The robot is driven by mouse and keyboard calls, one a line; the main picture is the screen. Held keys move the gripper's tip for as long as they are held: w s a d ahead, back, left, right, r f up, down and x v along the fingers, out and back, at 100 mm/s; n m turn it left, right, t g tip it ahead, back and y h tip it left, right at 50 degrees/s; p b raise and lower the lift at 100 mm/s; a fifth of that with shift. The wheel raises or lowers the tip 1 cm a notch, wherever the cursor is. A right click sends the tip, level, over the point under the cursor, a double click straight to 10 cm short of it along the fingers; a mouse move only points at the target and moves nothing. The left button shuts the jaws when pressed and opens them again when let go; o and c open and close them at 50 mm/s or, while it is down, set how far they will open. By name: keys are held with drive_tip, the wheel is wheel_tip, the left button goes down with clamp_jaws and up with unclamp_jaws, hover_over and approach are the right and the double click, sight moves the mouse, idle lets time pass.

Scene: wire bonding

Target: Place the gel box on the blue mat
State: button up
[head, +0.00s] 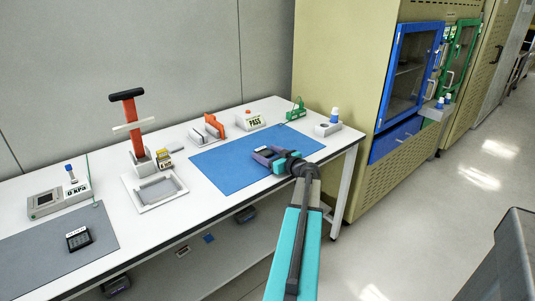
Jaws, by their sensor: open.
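A small black box with a white label (78,238) lies on the grey mat at the lower left of the bench; it looks like the gel box, but its print is too small to read. The blue mat (222,170) lies flat on the right half of the bench. My gripper (264,154), with dark purplish fingers and teal parts, is over the right-hand part of the blue mat, well away from the black box. It is open, and I see nothing clearly held between its fingers. It hides part of the mat; its height above it is hard to tell.
A grey gauge unit (45,203) stands behind the grey mat (45,262). A white tray (132,186) and an orange-posted press (137,130) stand between the mats. An orange-and-grey holder (208,130), a PASS block (250,119) and a blue-capped dispenser (330,122) line the back and right.

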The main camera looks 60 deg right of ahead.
drive_tip(key=shift+r, duration=0.2)
drive_tip(key=b+v, duration=0.1)
drive_tip(key=v, duration=1.1)
idle(0.7)
drive_tip(key=shift+f, duration=0.1)
